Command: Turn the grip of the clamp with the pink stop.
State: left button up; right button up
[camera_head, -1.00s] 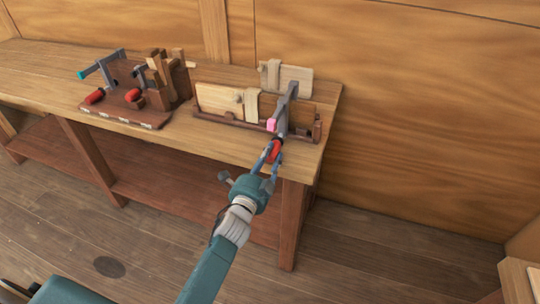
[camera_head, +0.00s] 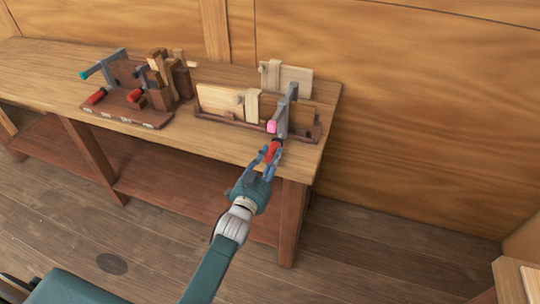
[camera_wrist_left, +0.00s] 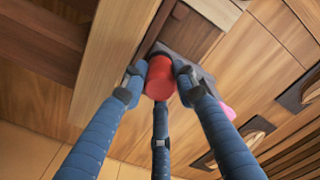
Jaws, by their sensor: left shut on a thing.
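The clamp (camera_head: 288,104) with the pink stop (camera_head: 271,127) stands at the right end of the workbench, set over wooden boards. Its red grip (camera_head: 272,148) points toward me at the bench's front edge. My left gripper (camera_head: 268,158) is shut on this grip. In the left wrist view the fingers (camera_wrist_left: 160,78) press on the red grip (camera_wrist_left: 160,84) from both sides, with a third finger below. The pink stop (camera_wrist_left: 229,112) shows partly behind the right finger. My right gripper is not in view.
A second clamp with a teal stop (camera_head: 84,75) and red grips (camera_head: 97,97) lies on a brown rack at the left of the bench, beside wooden blocks (camera_head: 160,75). Boards (camera_head: 220,98) stand in a brown holder.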

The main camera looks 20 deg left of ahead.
pick_arm(q)
jog(key=shift+w+r+n, duration=0.1)
jog(key=shift+r+n, duration=0.2)
jog(key=shift+n, duration=0.5)
jog(key=o, duration=0.8)
jog(key=shift+r, duration=0.1)
jog(key=shift+o, duration=0.4)
jog(key=shift+w+f, duration=0.1)
jog(key=shift+f, duration=0.15)
jog(key=s, duration=1.2)
jog(key=shift+a, duration=0.2)
